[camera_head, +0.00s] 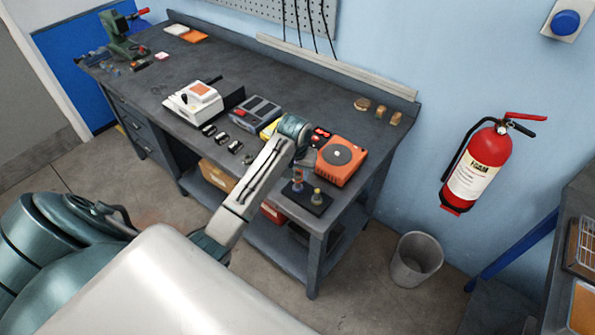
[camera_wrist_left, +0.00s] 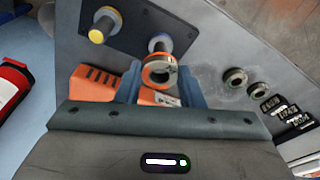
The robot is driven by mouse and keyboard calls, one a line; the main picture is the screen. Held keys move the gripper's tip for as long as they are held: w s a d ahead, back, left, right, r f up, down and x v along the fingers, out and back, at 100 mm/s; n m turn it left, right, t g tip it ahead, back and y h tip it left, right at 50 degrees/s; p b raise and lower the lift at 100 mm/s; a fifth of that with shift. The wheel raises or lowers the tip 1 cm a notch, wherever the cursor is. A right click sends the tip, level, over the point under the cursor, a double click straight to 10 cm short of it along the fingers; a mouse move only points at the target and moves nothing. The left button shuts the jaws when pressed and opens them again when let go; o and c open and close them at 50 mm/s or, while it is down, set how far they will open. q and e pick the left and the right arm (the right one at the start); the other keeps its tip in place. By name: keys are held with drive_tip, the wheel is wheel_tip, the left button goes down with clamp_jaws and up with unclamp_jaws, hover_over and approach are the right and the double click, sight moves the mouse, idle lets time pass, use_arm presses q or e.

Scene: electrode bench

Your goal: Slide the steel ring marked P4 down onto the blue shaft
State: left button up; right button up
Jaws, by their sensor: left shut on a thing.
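My left gripper (camera_wrist_left: 158,82) is shut on a ring (camera_wrist_left: 158,72) with an orange-brown band and a grey rim. Its marking is too small to read. A dark plate (camera_wrist_left: 140,22) carries two upright posts. The blue shaft (camera_wrist_left: 160,42) is directly beyond the held ring in the wrist view, and the ring overlaps its near side. I cannot tell the gap between them. The yellow-topped post (camera_wrist_left: 97,35) stands left of it. In the head view the plate (camera_head: 325,206) is at the bench's front corner, below my left gripper, with the blue shaft (camera_head: 298,185) nearest it. My right gripper is out of view.
Two loose steel rings (camera_wrist_left: 235,78) lie right of the plate in the wrist view, near black labels (camera_wrist_left: 270,103). An orange device (camera_head: 342,160) stands close behind the plate. A white instrument (camera_head: 194,101) and a toolbox-like grey unit (camera_head: 256,112) stand farther left.

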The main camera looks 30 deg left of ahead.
use_arm(q)
drive_tip(key=shift+f, duration=0.25)
drive_tip(key=shift+f, duration=0.8)
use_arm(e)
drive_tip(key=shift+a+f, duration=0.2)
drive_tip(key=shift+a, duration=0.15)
use_arm(q)
drive_tip(key=o, duration=1.2)
drive_tip(key=shift+c, duration=0.2)
drive_tip(key=shift+o, duration=0.2)
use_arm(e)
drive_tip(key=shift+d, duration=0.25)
use_arm(q)
drive_tip(key=o, duration=0.4)
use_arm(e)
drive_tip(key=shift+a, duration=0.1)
